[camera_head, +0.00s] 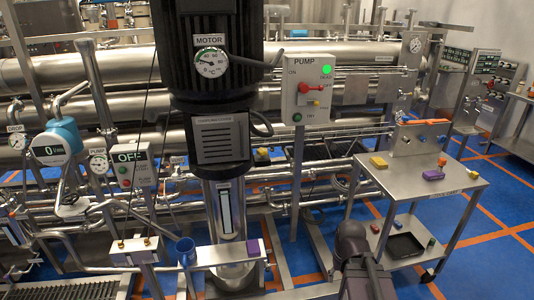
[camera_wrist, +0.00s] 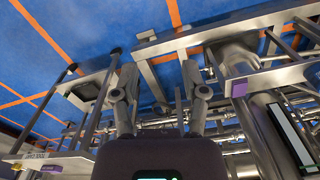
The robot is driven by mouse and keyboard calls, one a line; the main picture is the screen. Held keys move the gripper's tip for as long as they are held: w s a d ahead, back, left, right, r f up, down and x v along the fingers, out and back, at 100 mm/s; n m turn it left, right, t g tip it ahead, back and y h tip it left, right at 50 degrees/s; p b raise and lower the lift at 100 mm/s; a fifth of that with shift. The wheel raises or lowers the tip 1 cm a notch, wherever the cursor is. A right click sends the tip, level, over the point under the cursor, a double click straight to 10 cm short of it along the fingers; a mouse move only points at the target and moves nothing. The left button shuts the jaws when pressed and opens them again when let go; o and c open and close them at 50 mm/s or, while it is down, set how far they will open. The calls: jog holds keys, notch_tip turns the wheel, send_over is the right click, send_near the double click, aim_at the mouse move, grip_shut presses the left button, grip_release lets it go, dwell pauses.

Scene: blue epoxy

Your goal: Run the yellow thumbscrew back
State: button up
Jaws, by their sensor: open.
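I cannot single out the yellow thumbscrew for certain. A small yellow part (camera_head: 316,103) sits on the front of the grey PUMP box, just below a red handle (camera_head: 310,87). Two small brass-orange fittings stand on a steel box at the lower left, one of them at the right (camera_head: 147,241). My gripper (camera_wrist: 160,85) is open and empty in the wrist view, its two fingers apart over floor and steel frame. No yellow screw shows between or near the fingers. A dark part of my arm (camera_head: 355,258) shows at the bottom of the head view.
A steel cart (camera_head: 425,190) at the right carries a yellow block (camera_head: 378,162), a purple block (camera_head: 433,174) and an orange object (camera_head: 427,122). A black tray (camera_head: 405,245) lies on its lower shelf. The motor column (camera_head: 212,90) and pipes crowd the middle. Blue floor (camera_head: 500,225) is open at right.

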jog(key=shift+d, duration=0.15)
jog(key=shift+o, duration=1)
jog(key=m+t+y, duration=0.2)
jog(key=m+t, duration=1.6)
jog(key=m, duration=1.7)
send_near(262, 155)
jog(key=shift+s+d+b, duration=0.2)
jog(key=shift+s+b, duration=0.15)
jog(key=shift+s, duration=0.35)
jog(key=shift+w, duration=0.15)
jog(key=w, duration=0.4)
jog(key=w+a, duration=0.1)
jog(key=w, duration=0.8)
jog(key=shift+w+a, duration=0.2)
jog(key=shift+a, duration=0.1)
